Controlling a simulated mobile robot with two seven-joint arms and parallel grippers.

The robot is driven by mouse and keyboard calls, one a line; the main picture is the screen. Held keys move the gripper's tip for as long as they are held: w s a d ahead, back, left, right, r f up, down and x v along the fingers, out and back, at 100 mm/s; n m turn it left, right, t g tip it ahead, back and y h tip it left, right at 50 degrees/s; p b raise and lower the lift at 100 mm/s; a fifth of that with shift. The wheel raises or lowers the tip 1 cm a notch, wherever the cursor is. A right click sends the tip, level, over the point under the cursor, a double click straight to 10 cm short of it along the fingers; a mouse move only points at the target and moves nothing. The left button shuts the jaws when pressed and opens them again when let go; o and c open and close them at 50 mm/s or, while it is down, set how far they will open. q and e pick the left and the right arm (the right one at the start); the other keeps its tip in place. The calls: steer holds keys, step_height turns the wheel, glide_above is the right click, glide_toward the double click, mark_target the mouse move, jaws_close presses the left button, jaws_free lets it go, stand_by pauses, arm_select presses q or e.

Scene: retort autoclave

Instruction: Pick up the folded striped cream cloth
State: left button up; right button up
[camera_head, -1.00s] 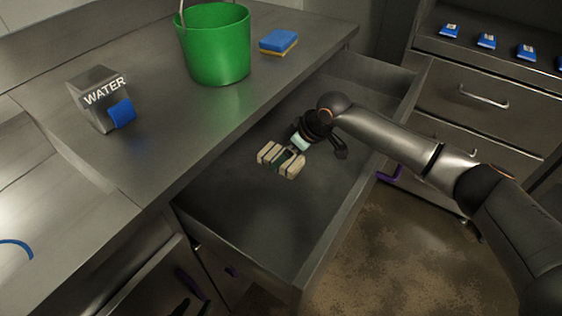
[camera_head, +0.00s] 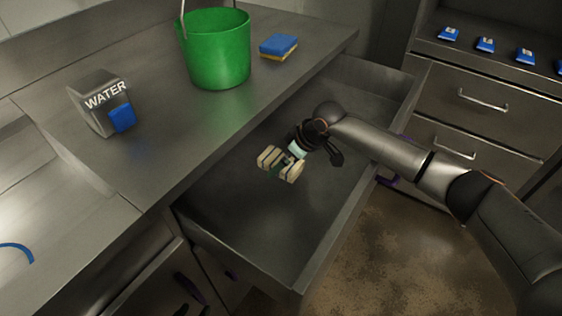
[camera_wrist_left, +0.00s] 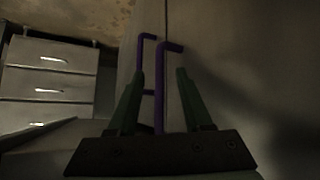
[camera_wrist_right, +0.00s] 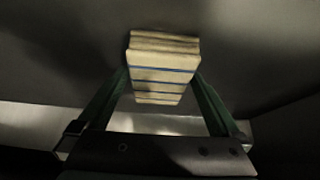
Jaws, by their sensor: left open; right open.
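The folded striped cream cloth (camera_head: 268,157) lies in the open drawer, partly covered by my right gripper (camera_head: 284,165) in the head view. In the right wrist view the cloth (camera_wrist_right: 162,62) shows cream folds with thin dark blue stripes. The green fingers of my right gripper (camera_wrist_right: 160,82) stand apart on either side of it. Whether they touch it cannot be told. My left gripper (camera_wrist_left: 158,82) is open in the left wrist view, with purple handles (camera_wrist_left: 159,100) showing between its fingers. I cannot make it out clearly in the head view.
The open drawer (camera_head: 250,258) has raised walls around the cloth and a bare floor elsewhere. On the counter above stand a green bucket (camera_head: 217,50), a blue and yellow sponge (camera_head: 279,46) and a WATER box (camera_head: 92,112). Drawers with handles (camera_head: 483,103) stand at right.

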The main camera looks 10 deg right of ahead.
steer(key=c, duration=1.2)
